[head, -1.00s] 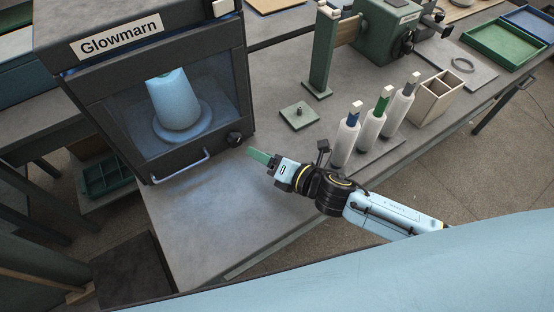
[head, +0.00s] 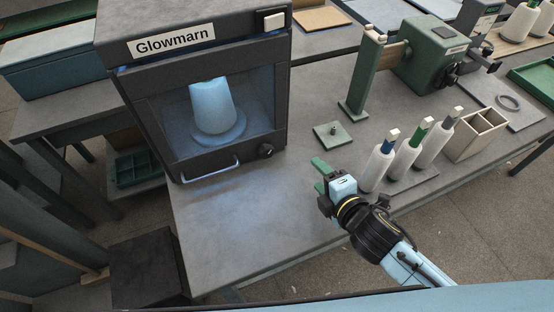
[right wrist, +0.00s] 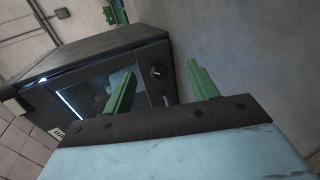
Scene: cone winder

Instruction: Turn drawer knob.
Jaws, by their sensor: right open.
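The black knob (head: 266,151) sits at the lower right of the front of the dark Glowmarn cabinet (head: 160,88), beside the drawer's light bar handle (head: 210,170). My right gripper (head: 320,176) is open and empty, with green fingers apart, to the right of the knob and not touching it. In the right wrist view the knob (right wrist: 156,72) shows between and beyond the two green fingers, with a small light mark on its face. My left gripper is in neither view.
A small green plate with a peg (head: 332,135) lies behind my right gripper. Several white spools (head: 378,163) stand to its right, near a divided wooden box (head: 476,135). A lit cone (head: 213,105) shows behind the cabinet's window. The bench (head: 225,225) before the cabinet is clear.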

